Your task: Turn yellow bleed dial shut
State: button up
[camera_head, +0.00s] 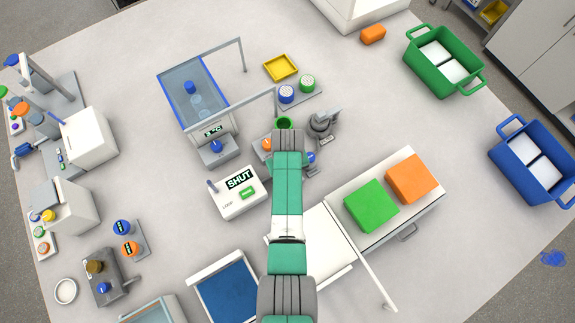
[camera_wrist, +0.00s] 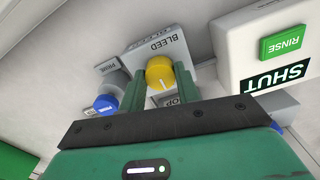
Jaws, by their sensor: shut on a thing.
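The yellow bleed dial (camera_wrist: 160,72) sits on a grey box (camera_wrist: 165,48) marked BLEED, seen in the wrist view. A pale line on the dial's face points toward my gripper's body. Part of a label reading "OP" shows just below the dial. My gripper (camera_wrist: 162,80) is shut on the dial, one green finger at either side of it. In the head view my arm covers this spot, and I cannot make out the yellow dial there.
A white box (camera_head: 238,192) with a SHUT display and a green RINSE button (camera_wrist: 286,42) stands close by. A blue PRIME knob (camera_wrist: 106,104) is on the other side. A glass-walled bath (camera_head: 193,95) and a grey stand (camera_head: 324,122) are near my arm.

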dwell(0.4)
jog(key=o, duration=1)
notch_tip(320, 180, up, 8)
jog(key=shift+f+p, duration=0.1)
jog(key=shift+p, duration=0.3)
